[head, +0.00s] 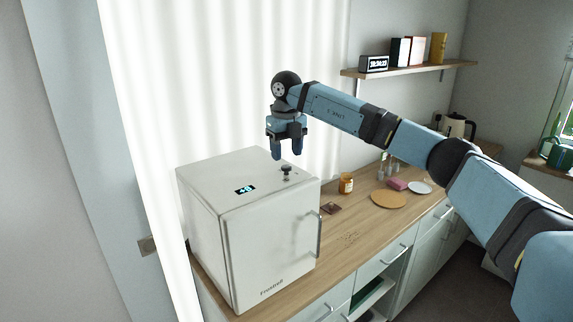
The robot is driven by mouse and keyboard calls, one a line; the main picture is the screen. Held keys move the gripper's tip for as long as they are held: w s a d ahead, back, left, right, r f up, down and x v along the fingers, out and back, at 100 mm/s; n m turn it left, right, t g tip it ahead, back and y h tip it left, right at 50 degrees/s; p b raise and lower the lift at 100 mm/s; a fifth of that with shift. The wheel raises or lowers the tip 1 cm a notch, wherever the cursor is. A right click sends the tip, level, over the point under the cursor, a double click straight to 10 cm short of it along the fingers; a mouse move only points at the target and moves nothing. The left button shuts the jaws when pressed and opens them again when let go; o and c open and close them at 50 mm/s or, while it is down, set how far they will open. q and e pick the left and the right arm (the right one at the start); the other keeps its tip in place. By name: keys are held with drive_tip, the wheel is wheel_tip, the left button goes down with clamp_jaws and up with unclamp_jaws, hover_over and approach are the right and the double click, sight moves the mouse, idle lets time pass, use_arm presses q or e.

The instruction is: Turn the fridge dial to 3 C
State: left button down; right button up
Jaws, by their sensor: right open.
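The white fridge (262,245) stands on the left end of the wooden counter, with a vertical handle on its door's right side. A small lit display (245,189) is on its top; its digits are too small to read surely. The dark dial (286,170) stands up from the top near the back right. My right gripper (287,155) points down just above the dial, its two fingers apart and empty. Whether the fingertips reach down beside the dial I cannot tell. My left gripper is out of view.
On the counter to the right are an orange-labelled jar (346,184), a round board (388,199), a pink block (397,184), a white plate (420,187) and a kettle (457,126). A shelf (410,70) with a clock and books hangs behind my right arm.

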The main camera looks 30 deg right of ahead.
sight(287, 166)
wheel_tip(287, 166, up, 10)
drive_tip(key=shift+f+b, duration=0.2)
drive_tip(key=shift+b, duration=0.25)
